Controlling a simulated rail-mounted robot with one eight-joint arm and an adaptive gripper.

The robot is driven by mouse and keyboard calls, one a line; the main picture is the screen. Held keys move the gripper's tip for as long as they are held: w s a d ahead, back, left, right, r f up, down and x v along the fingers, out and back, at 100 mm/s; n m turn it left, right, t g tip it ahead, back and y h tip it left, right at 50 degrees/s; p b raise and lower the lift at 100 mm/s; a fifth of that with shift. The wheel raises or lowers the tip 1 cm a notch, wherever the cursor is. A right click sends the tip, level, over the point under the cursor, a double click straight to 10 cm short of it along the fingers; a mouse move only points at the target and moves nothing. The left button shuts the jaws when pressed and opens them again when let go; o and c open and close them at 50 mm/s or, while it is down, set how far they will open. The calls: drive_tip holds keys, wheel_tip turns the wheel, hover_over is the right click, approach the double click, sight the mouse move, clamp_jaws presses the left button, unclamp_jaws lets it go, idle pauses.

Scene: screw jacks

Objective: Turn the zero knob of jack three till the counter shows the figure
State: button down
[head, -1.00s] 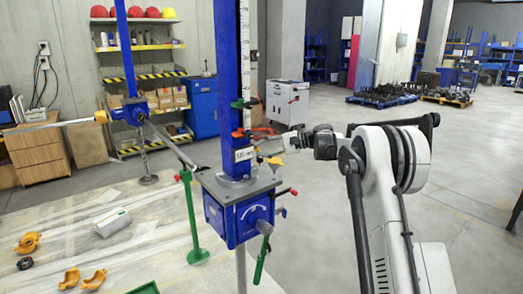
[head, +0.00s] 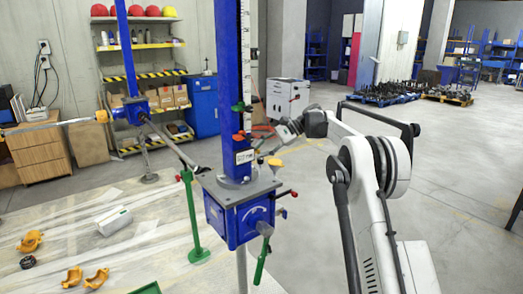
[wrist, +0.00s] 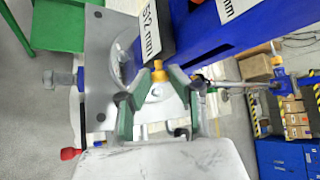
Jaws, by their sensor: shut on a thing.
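The near blue screw jack (head: 238,215) stands upright in the middle of the head view, with a white counter plate (head: 245,155) on its column. In the wrist view the counter (wrist: 152,30) appears to read 512 mm, tilted and partly cut off by the frame. A small yellow knob (wrist: 158,74) lies just below it, between the green fingertips of my gripper (wrist: 157,86). My gripper is shut on the knob, at the right side of the column. In the head view my gripper (head: 272,147) is small, and the knob cannot be made out clearly.
A green-handled crank (head: 262,258) and red-tipped levers stick out from the jack. A second blue jack (head: 134,110) stands behind at left, with rods between. Yellow clamps (head: 97,278) and a white box (head: 114,220) lie on the floor sheet.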

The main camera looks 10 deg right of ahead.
drive_tip(key=c, duration=1.6)
unclamp_jaws()
drive_tip(key=shift+d, duration=0.1)
drive_tip(key=v, duration=1.2)
